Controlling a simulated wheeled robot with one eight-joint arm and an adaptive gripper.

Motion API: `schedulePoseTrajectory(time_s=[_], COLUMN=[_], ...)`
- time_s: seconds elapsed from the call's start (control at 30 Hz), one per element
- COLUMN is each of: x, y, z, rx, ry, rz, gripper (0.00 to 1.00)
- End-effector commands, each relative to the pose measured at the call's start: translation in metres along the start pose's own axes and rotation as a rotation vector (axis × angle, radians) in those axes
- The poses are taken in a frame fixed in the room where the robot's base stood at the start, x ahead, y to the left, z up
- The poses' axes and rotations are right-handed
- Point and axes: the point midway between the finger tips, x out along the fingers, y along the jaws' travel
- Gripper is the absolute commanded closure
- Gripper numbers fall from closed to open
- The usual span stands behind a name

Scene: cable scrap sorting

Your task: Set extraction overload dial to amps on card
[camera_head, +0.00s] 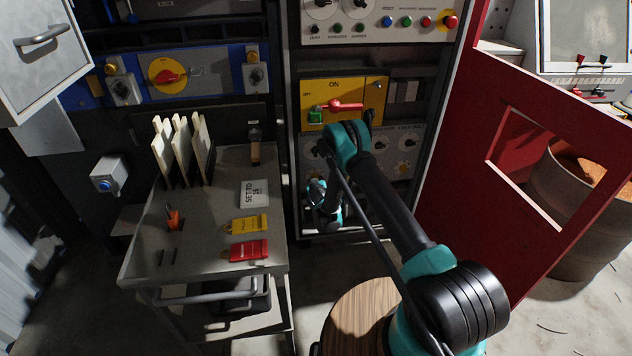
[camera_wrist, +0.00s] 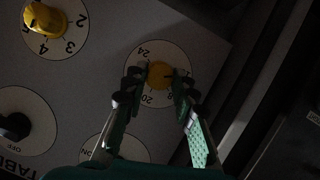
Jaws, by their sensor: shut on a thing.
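In the wrist view a small yellow dial knob (camera_wrist: 160,74) sits at the middle of a round white scale (camera_wrist: 150,49). The scale reads 24 at its top and 20 at its lower left; other numbers are partly covered by my fingers. My gripper (camera_wrist: 158,84) has one finger on each side of the knob and is shut on it. In the head view my gripper (camera_head: 323,205) is at the lower left of the grey panel, and my arm hides part of that panel. A white card (camera_head: 254,193) lies on the cart; its print starts "SET TO", and the number is hard to read.
In the wrist view another yellow knob (camera_wrist: 45,18) and a black knob (camera_wrist: 14,127) are nearby. Above the panel is a yellow plate with a red handle (camera_head: 345,105). The cart (camera_head: 190,265) holds yellow (camera_head: 249,225) and red tags (camera_head: 249,250). A red door (camera_head: 470,190) stands open at right.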

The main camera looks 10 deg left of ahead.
Motion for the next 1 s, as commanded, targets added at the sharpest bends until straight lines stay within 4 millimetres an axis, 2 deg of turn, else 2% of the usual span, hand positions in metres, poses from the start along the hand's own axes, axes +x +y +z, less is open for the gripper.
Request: schedulePoseTrajectory(time_s=[0.3,0.33,0.5,0.83,1.0], x=[-0.001,-0.001,-0.001,-0.001,-0.007], y=[0.000,0.000,0.000,0.001,0.005], z=[0.001,0.001,0.001,-0.002,-0.017], rx=[-0.011,-0.011,-0.010,-0.010,-0.010], ry=[-0.002,-0.002,-0.001,-0.001,-0.001], rz=[0.005,0.005,0.004,0.004,0.004], gripper=[1.00,0.72,0.53,0.53,0.53])
